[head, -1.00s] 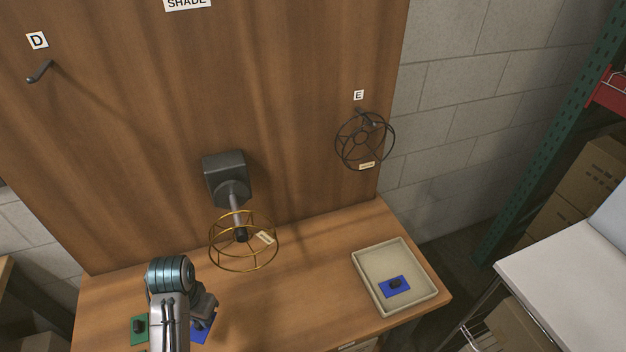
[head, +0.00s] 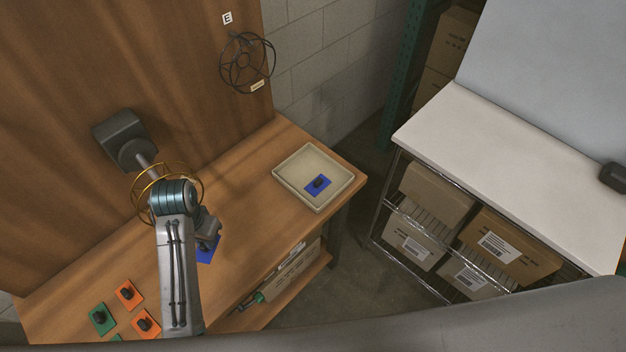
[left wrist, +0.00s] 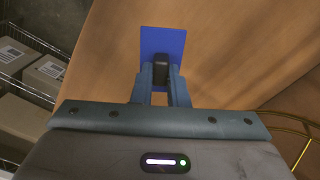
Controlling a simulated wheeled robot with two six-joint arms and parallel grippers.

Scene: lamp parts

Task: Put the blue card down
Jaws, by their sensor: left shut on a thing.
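My left gripper (head: 207,232) is above the wooden table (head: 236,190) and shut on the dark knob of a blue card (head: 207,251). In the left wrist view the blue card (left wrist: 162,42) reaches out past the fingertips (left wrist: 161,72). I cannot tell how high the card is above the table. Another blue card (head: 318,185) with a dark knob lies in the beige tray (head: 283,180) at the table's right end. My right gripper is not seen.
Orange cards (head: 129,294) and green cards (head: 102,318) with knobs lie on the table at the lower left. A gold wire shade frame (head: 150,200) is on the wall-mounted lamp (head: 124,138) behind my arm. A white-topped shelf (head: 500,160) with boxes stands at the right, across a floor gap.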

